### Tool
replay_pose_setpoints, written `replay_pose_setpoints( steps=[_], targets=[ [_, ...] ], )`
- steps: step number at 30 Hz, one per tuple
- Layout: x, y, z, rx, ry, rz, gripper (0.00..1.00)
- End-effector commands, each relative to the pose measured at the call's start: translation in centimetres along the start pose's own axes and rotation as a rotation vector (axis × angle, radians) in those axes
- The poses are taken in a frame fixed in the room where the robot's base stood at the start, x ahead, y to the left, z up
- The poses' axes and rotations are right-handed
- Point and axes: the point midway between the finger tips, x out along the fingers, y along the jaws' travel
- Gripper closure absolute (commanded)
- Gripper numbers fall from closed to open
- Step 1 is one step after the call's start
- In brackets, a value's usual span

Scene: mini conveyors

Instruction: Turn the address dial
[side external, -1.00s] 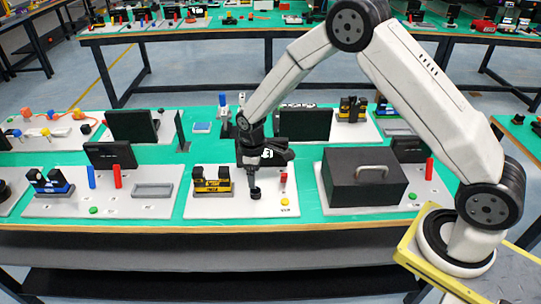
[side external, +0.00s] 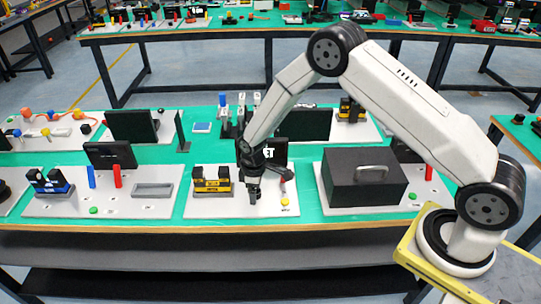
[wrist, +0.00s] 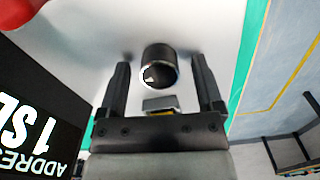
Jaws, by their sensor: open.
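The address dial is a round black knob (wrist: 160,58) with a light mark on its face, standing on a pale panel. In the wrist view it sits between the two fingers of my open gripper (wrist: 160,68), with a visible gap on both sides. In the side view my gripper (side external: 254,199) is low over the white board (side external: 235,209) and hides the dial. A black display (wrist: 38,115) at the left of the wrist view shows white lettering, partly cut off, including "ADDRE".
A yellow and black module (side external: 212,183) stands left of my gripper. A yellow button (side external: 285,202) is to its right. A large black box with a grey handle (side external: 364,180) stands further right. A red part (wrist: 18,12) shows at the wrist view's top-left corner.

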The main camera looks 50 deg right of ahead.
Motion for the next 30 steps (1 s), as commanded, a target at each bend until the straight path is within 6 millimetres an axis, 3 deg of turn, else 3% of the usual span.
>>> replay_pose_setpoints(
  steps=[2,10,20,30],
  targets=[
    [-0.01,0.00,-0.01,0.000,0.000,0.000,0.15],
    [-0.04,0.00,-0.01,0.000,0.000,0.000,1.00],
    [-0.06,0.00,-0.02,0.028,0.000,0.000,1.00],
    [-0.09,0.05,-0.05,0.197,-0.001,-0.001,1.00]
  ],
)
